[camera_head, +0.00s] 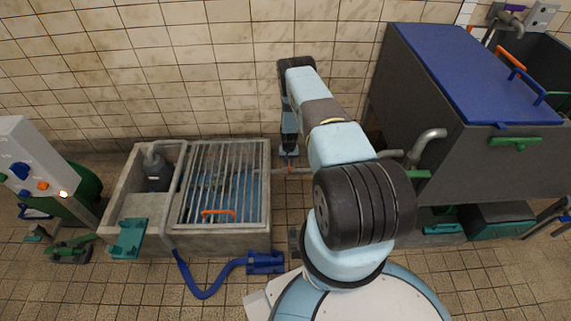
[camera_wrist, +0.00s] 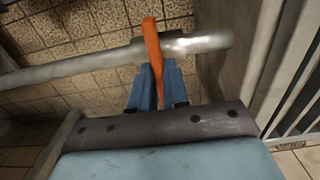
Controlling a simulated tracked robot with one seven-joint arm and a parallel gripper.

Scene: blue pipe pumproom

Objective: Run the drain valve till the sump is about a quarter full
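The sump (camera_head: 262,190) is a concrete basin under a metal grate. Blue shows between the bars, but I cannot read the level. A grey drain pipe (camera_head: 305,170) runs from its right side towards the dark tank with the blue lid (camera_head: 475,70). The valve's orange lever (camera_wrist: 151,42) stands across this pipe (camera_wrist: 90,66) in the wrist view. My gripper (camera_wrist: 159,82) has its two blue fingers close on either side of the lever, and they seem to pinch it. In the head view my gripper (camera_head: 289,152) hangs over the pipe, and my arm hides part of the pipe.
A control box (camera_head: 35,165) with a lit button stands at the left. A blue hose (camera_head: 205,292) lies on the floor before the sump. An orange handle (camera_head: 218,213) sits on the grate. The tiled wall is close behind my arm.

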